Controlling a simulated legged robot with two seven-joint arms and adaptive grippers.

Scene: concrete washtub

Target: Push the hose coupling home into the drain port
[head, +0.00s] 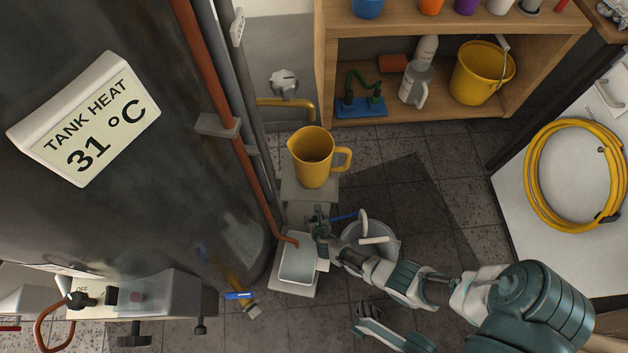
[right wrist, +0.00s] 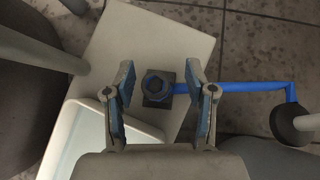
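In the right wrist view a blue six-sided fitting (right wrist: 157,88) on a dark square block lies between my right fingers; it looks like the hose coupling. A blue rod or hose (right wrist: 235,87) runs right from it and bends down. My right gripper (right wrist: 160,93) is open, with a gap on each side of the block. In the head view my right gripper (head: 320,228) is beside the white basin and hides the fitting. A brass outlet (head: 251,310) with a blue lever is low by the tank; I cannot tell if it is the drain port. My left gripper (head: 363,315) is partly seen.
A white basin (head: 297,264) is left of my right gripper. A yellow jug (head: 312,160) stands behind it on a grey block. A grey bucket (head: 385,245) stands behind my right forearm. The dark tank (head: 170,200) fills the left.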

